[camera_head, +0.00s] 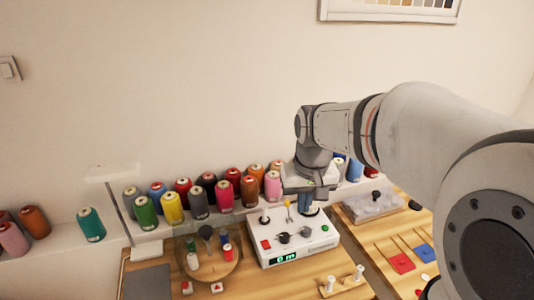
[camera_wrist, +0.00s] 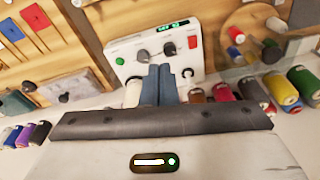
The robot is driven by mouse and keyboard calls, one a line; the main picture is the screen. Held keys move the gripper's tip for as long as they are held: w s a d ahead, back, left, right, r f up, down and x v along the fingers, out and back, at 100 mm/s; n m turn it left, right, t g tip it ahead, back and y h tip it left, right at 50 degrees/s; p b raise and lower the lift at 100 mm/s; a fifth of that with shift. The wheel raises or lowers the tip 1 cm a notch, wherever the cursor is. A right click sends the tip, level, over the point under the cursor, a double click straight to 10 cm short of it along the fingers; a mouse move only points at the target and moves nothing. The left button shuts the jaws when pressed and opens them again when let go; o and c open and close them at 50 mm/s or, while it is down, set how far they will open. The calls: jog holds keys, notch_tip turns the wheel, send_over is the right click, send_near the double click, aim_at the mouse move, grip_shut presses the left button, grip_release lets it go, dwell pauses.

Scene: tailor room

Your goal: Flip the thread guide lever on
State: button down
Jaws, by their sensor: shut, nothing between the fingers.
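The white winder box (camera_head: 295,242) stands on the wooden table, with a lit green display, a red switch, dark knobs and a green button on its face. A thin lever with a yellow tip (camera_head: 288,208) rises from its top; I take it to be the thread guide lever. My gripper (camera_head: 308,210) is shut and empty, pointing down just right of the lever, over the back of the box. In the wrist view its blue-grey fingers (camera_wrist: 160,85) lie together in front of the box (camera_wrist: 150,45). I cannot make out the lever in the wrist view.
Several coloured thread spools (camera_head: 197,202) stand on the ledge behind the box. A round wooden tray (camera_head: 232,272) with small spools is to its left.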

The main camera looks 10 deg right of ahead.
jog(key=w+f+g+p, duration=0.2)
jog(key=w+p, duration=0.3)
jog(key=w, duration=1.9)
jog(key=shift+w+d+f+p, duration=0.3)
jog(key=shift+w+d+f, duration=0.1)
jog(key=shift+f, duration=0.3)
jog(key=s+f+p, duration=0.1)
jog(key=f, duration=0.2)
jog(key=s+f+p, duration=0.1)
jog(key=f, duration=0.2)
jog(key=s+f+p, duration=0.1)
jog(key=f, duration=0.3)
jog(key=shift+s+a+f, duration=0.1)
jog(key=shift+s+a, duration=0.1)
jog(key=shift+s, duration=0.1)
jog(key=shift+s+f, duration=0.3)
jog(key=shift+s, duration=0.1)
